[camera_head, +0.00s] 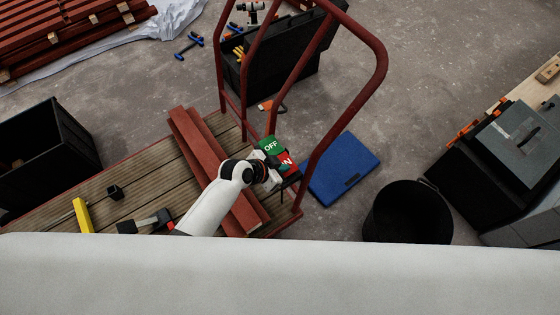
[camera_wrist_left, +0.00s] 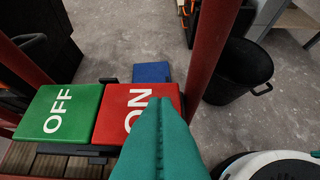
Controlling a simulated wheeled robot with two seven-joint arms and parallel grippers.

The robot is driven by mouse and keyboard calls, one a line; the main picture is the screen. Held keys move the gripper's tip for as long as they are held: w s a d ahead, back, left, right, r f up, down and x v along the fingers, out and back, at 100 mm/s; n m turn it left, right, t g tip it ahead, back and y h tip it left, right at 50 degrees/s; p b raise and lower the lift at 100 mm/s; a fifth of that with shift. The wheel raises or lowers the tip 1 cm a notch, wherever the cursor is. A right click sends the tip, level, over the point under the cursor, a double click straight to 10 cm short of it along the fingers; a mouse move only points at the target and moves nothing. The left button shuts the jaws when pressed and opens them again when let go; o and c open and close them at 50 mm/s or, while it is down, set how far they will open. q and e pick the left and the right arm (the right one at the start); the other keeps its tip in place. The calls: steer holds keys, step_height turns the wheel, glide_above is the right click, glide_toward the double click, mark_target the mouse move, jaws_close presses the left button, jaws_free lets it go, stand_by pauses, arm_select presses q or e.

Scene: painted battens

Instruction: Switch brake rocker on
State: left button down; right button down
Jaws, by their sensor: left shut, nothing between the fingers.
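The brake rocker has a green OFF half (camera_head: 270,146) and a red ON half (camera_head: 289,159), side by side near the trolley's red handle. In the left wrist view the green OFF half (camera_wrist_left: 60,112) is at left and the red ON half (camera_wrist_left: 133,100) is beside it. My left gripper (camera_head: 272,170) is at the rocker. Its teal fingers (camera_wrist_left: 160,102) are closed together and empty, with the tips over the red half, covering part of its lettering. I cannot tell whether they touch it. My right gripper is not in view.
The trolley deck (camera_head: 125,180) carries red battens (camera_head: 195,150), a yellow piece (camera_head: 82,215) and a clamp-like tool. The red tube handle (camera_head: 375,50) rises around the rocker.

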arm_select(q)
steer(key=shift+s+d+f+t, duration=0.1)
steer(key=shift+s+f+t, duration=0.05)
steer(key=shift+f+t, duration=0.15)
steer(key=shift+s+f, duration=0.1)
steer(key=shift+f, duration=0.3)
steer(key=shift+y, duration=0.3)
steer(key=shift+d+r, duration=0.1)
steer(key=shift+r+p, duration=0.35)
steer(key=shift+p, duration=0.15)
steer(key=r+p, duration=0.4)
steer(key=shift+s+d, duration=0.25)
steer(key=s+v, duration=0.1)
steer(key=v, duration=0.8)
steer(key=shift+a+f, duration=0.15)
steer(key=shift+a, duration=0.05)
